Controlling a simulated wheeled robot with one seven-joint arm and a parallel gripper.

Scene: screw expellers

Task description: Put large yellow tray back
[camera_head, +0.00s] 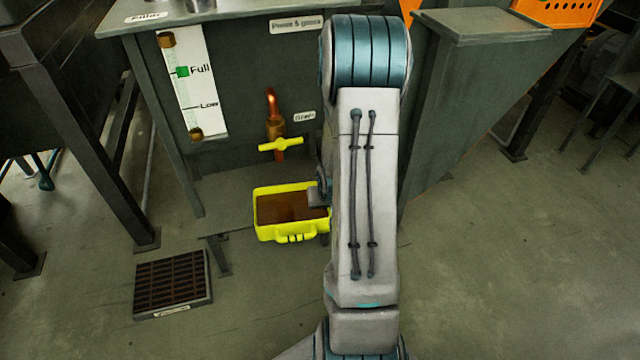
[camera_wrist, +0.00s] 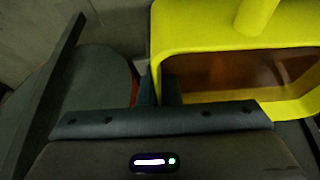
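The large yellow tray (camera_head: 272,234) shows in the head view below the tap with the yellow handle (camera_head: 280,145). Brown liquid covers its inside, and it looks about level. Its right end is partly hidden behind my arm. My gripper (camera_head: 319,195) is at the tray's right side, mostly hidden by the arm in the head view. In the wrist view, the two dark fingers of my gripper (camera_wrist: 158,90) are close together with the yellow wall of the tray (camera_wrist: 200,35) between them. I cannot tell whether the tray rests on the low shelf (camera_head: 228,208) or is just above it.
The grey press cabinet (camera_head: 245,95) with a level gauge (camera_head: 190,85) stands behind. A floor grate (camera_head: 172,284) lies at lower left. A dark steel leg (camera_head: 95,140) is at left and a sloped grey chute (camera_head: 465,90) at right. The floor in front is open.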

